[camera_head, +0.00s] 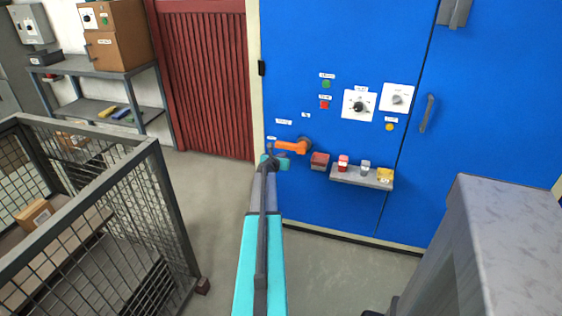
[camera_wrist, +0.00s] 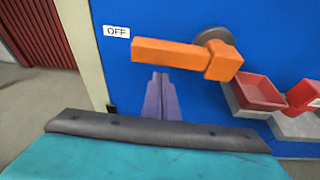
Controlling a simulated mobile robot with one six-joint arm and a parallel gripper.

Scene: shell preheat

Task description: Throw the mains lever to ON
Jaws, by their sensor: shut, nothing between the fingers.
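The orange mains lever (camera_head: 292,147) sticks out from a round grey hub (camera_head: 306,144) on the blue cabinet. In the wrist view the lever (camera_wrist: 172,53) points left, roughly level, with its free end just below and right of a white OFF label (camera_wrist: 116,31). My gripper (camera_wrist: 158,80) is shut and empty, its purple fingers together just under the lever's bar; whether they touch it I cannot tell. In the head view my gripper (camera_head: 270,150) is by the lever's left end, partly hidden by my arm.
Right of the lever are a red bin (camera_head: 320,161) and a small grey shelf (camera_head: 360,180) with small items. Above are buttons, a black dial (camera_head: 358,105) and a grey dial (camera_head: 397,97). A wire cage (camera_head: 110,215) stands left, a grey block (camera_head: 515,220) right.

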